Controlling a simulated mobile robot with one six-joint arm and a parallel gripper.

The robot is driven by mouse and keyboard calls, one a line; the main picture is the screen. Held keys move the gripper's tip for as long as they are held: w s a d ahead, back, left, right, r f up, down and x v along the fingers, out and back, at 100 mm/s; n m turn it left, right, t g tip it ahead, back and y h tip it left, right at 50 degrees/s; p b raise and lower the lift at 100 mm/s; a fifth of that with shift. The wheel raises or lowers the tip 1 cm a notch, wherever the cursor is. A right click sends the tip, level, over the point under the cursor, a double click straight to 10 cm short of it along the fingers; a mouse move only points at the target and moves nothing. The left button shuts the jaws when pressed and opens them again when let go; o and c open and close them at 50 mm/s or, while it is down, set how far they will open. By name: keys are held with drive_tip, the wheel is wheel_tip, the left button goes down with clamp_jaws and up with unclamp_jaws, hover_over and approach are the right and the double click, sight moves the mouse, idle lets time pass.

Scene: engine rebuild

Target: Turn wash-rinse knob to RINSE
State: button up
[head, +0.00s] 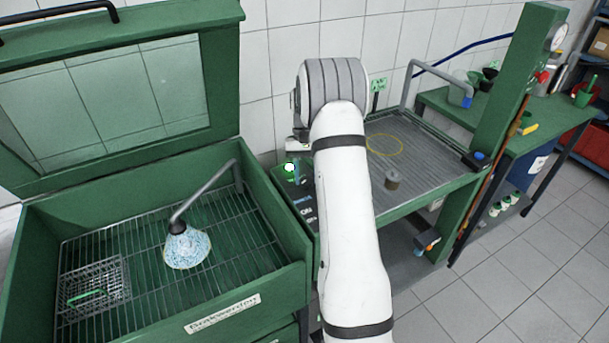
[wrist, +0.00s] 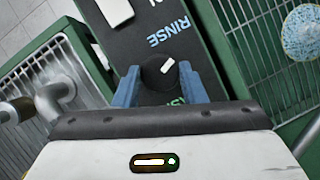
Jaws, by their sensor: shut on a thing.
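The wash-rinse knob (wrist: 158,73) is a round black dial with a white pointer mark, on a dark panel (wrist: 128,40). In the wrist view its mark leans to the upper right. The word RINSE (wrist: 168,31) stands above the knob, and part of another word ending in SH shows below it. My gripper (wrist: 160,80) has its two blue fingers on either side of the knob, shut on it. In the head view my arm hides most of the panel and the knob.
A green wash cabinet (head: 275,210) with a raised windowed lid stands at the left, holding a wire rack, a small basket (head: 95,285) and a spray head (head: 187,248). A ridged drain tray (head: 420,150) with a small cylinder (head: 392,179) lies right of my arm.

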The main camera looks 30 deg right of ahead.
drive_tip(key=shift+w+r, duration=0.1)
drive_tip(key=shift+r, duration=0.05)
drive_tip(key=o, duration=1)
drive_tip(key=b+v, duration=0.1)
drive_tip(key=v, duration=0.6)
drive_tip(key=shift+w+r, duration=0.1)
drive_tip(key=shift+r, duration=0.15)
